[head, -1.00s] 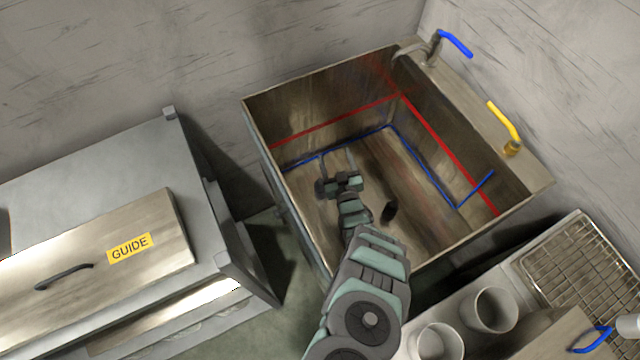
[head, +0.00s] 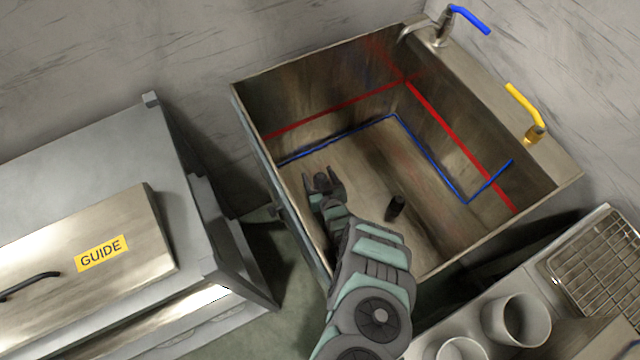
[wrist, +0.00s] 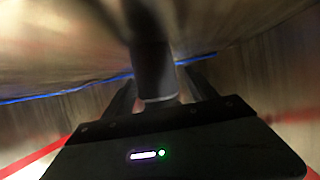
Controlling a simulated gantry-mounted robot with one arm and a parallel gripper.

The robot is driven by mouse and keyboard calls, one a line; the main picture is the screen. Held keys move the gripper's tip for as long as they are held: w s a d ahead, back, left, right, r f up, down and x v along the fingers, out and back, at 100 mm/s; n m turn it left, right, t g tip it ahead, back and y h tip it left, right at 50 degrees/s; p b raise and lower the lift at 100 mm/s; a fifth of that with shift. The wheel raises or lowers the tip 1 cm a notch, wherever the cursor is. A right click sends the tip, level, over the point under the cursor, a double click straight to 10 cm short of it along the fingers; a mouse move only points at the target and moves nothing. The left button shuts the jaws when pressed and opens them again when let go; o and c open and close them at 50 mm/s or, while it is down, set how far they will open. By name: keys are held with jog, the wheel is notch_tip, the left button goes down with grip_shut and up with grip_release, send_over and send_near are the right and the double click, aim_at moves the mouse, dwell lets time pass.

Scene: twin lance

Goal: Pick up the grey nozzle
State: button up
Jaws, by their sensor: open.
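My gripper (head: 321,178) is open inside the sink, low near its left wall, with its fingers pointing away from the head camera. In the wrist view, a blurred dark grey cylinder (wrist: 152,65), which looks like the grey nozzle, runs down between the fingers and ends in a paler rim close to the palm. I cannot tell whether the fingers touch it. I cannot tell whether both are the same thing.
The deep metal sink (head: 300,66) has red and blue lines on its walls. A blue-handled tap (head: 441,28) and a yellow handle (head: 527,112) are at its right edge. White cups (head: 516,318) stand lower right.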

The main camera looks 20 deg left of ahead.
jog(key=shift+c, duration=0.2)
grip_shut()
dwell(0.6)
